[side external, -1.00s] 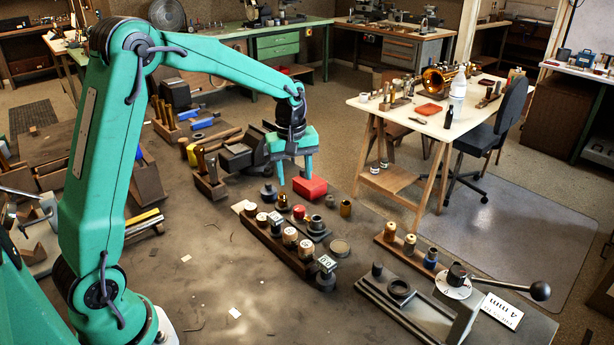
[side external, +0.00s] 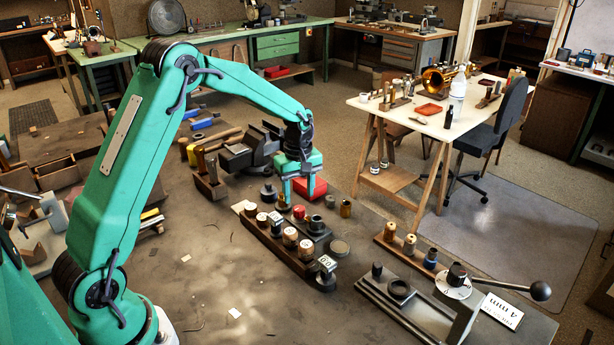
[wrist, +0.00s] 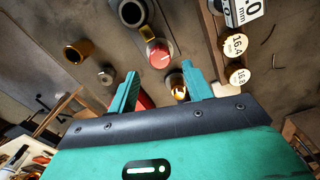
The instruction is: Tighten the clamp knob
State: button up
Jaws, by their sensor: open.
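The red-topped clamp knob (side external: 299,211) sits at the end of a small dark block with a round ring fitting (side external: 316,224), behind the gauge rack. In the wrist view the knob (wrist: 160,54) shows its red face with a pale mark, just beyond the fingertips and between their lines. My gripper (side external: 299,197) is open, its fingers pointing down close above the knob. In the wrist view my gripper (wrist: 161,77) has its two green fingers apart, with a brass-coloured piece (wrist: 178,87) showing near the right finger. I cannot tell whether a finger touches anything.
A dark rack (side external: 281,248) of several labelled plugs stands in front. A red box (side external: 318,187) lies just behind my gripper. A brass cup (side external: 346,208) stands to the right. A lever fixture (side external: 415,308) occupies the front right. The bench at front left is mostly clear.

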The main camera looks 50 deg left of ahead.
aim_at(299, 208)
jog(key=shift+f, duration=2.7)
jog(key=shift+c, duration=0.2)
jog(key=c, duration=0.9)
